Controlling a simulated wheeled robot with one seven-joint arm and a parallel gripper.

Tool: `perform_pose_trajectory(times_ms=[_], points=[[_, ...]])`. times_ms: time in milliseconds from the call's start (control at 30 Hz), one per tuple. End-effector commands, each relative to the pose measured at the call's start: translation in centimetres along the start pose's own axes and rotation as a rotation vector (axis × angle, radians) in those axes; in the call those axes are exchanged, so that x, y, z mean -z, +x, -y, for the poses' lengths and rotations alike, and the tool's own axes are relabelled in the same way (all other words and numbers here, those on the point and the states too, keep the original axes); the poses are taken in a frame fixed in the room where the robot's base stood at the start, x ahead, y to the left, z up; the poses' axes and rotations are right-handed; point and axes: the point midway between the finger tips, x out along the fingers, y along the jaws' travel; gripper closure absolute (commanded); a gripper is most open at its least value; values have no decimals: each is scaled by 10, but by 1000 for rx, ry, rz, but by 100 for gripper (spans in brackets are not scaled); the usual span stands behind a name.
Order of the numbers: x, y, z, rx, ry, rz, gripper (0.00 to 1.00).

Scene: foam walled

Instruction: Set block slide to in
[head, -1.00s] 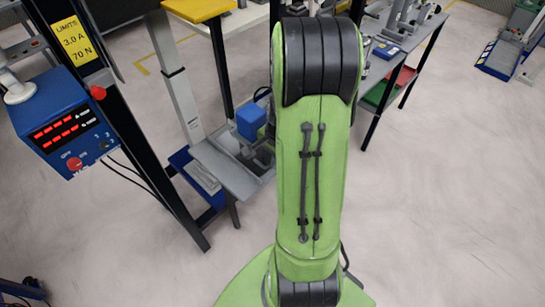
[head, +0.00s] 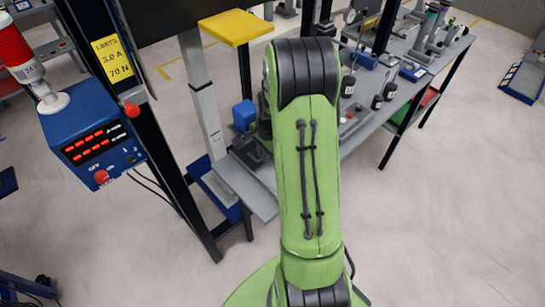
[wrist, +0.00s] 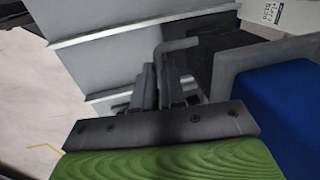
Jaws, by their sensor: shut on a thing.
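A blue block (head: 243,115) shows in the head view just left of my arm, above the grey bench fixture. In the wrist view a large blue block (wrist: 283,105) fills the right side, against a grey part. A bent grey bar handle (wrist: 178,45) reaches from the dark block (wrist: 228,55) toward my fingers. My gripper (wrist: 166,82) is shut around the lower end of this handle. The exact contact is hidden between the fingers. In the head view my arm hides most of the gripper. I cannot tell how far in the slide stands.
A blue control box (head: 95,140) with red digits stands at the left by a black post. A crowded grey bench (head: 385,95) lies right of my arm. The floor at front right is clear.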

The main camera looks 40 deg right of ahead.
Motion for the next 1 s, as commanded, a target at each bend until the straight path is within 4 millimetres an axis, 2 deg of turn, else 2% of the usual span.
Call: perform_pose_trajectory(times_ms=[367,400,533,833,933,1000], points=[[0,0,8,15,-2,-3,100],[0,0,8,15,-3,-3,84],[0,1,7,12,-2,-2,64],[0,-1,5,7,0,-1,64],[0,-15,5,9,0,-2,64],[0,-32,6,10,0,-4,64]])
